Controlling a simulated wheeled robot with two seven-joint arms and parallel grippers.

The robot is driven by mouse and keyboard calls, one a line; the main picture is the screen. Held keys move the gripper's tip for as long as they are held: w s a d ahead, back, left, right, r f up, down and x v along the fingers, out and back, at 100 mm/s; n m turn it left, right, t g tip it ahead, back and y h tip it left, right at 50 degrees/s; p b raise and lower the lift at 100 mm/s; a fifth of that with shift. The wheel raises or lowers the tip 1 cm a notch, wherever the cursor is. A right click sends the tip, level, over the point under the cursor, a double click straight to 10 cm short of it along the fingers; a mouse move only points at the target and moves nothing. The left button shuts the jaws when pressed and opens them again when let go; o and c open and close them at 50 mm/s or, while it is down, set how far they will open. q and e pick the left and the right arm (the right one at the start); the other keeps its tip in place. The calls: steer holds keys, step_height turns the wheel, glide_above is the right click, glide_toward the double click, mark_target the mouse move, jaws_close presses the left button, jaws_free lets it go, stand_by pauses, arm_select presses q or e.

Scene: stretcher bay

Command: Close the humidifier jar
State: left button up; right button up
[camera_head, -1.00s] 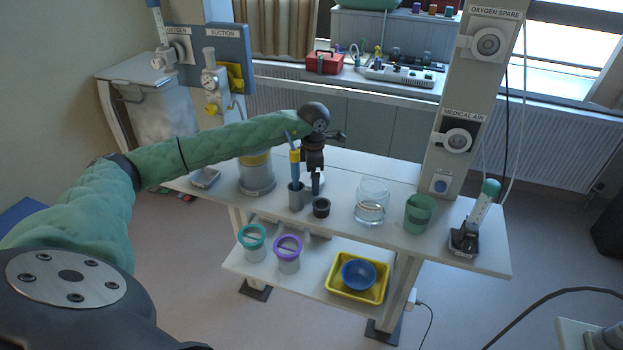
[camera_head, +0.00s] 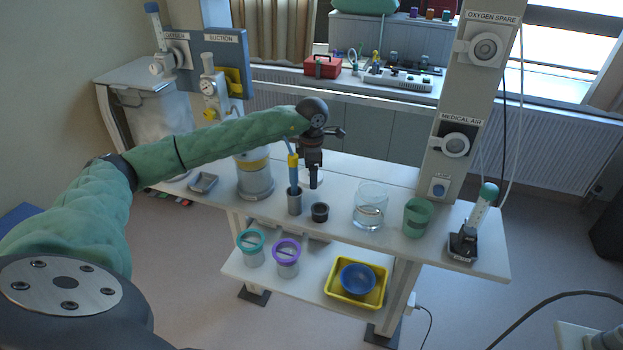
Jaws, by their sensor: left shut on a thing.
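The humidifier jar (camera_head: 369,208) is clear, open at the top and partly filled with water. It stands upright on the white bench. My left gripper (camera_head: 313,183) points down, left of the jar and apart from it. It is shut on a small pale disc-shaped lid (camera_head: 306,177), which the fingers partly hide. The lid appears to be just above the bench. My right gripper is not in view.
A black cup (camera_head: 320,212) and a grey holder with a blue and yellow tool (camera_head: 294,200) stand near my left gripper. A green cup (camera_head: 417,217) stands right of the jar. A lower shelf holds a yellow tray (camera_head: 337,296) and lidded jars. The medical air column (camera_head: 466,110) rises behind.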

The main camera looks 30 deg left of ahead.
arm_select(q)
steer(key=s+d+r, duration=0.5)
steer(key=d+r, duration=0.3)
steer(key=d, duration=0.2)
steer(key=shift+s+d+p, duration=0.15)
steer(key=shift+s+p, duration=0.1)
steer(key=shift+p, duration=0.05)
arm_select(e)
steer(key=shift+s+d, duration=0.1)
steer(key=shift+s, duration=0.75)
arm_select(q)
step_height(320, 180, down, 6)
steer(key=b, duration=0.6)
steer(key=shift+r, duration=0.15)
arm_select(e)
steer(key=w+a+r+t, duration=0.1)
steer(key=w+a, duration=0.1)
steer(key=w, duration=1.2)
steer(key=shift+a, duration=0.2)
